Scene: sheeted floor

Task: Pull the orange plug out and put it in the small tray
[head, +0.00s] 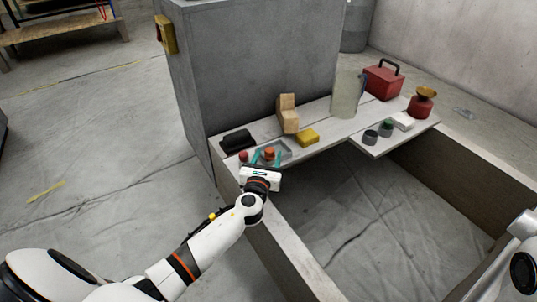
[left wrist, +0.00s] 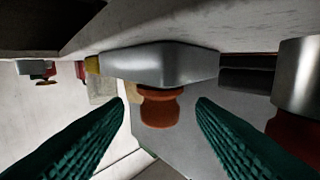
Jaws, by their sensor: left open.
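The orange plug (head: 269,153) shows between the spread teal fingers of my left gripper (head: 267,158), over the small grey tray (head: 284,147) on the bench. In the left wrist view, which looks upside down, the plug (left wrist: 160,105) projects past the rim of the metal tray (left wrist: 160,62). It seems to stand in the tray, its lower end hidden by the wall. The left fingers (left wrist: 160,125) are open, one on each side, with gaps to the plug. A metal cylinder (left wrist: 300,75) with a red top stands beside the tray. My right gripper is not in view.
A black object (head: 238,140), a wooden block (head: 288,114), a yellow block (head: 308,136) and a pale grey jug (head: 346,94) stand around the tray. A red box (head: 383,81) and small grey pots are further right. A large grey block (head: 255,70) rises behind.

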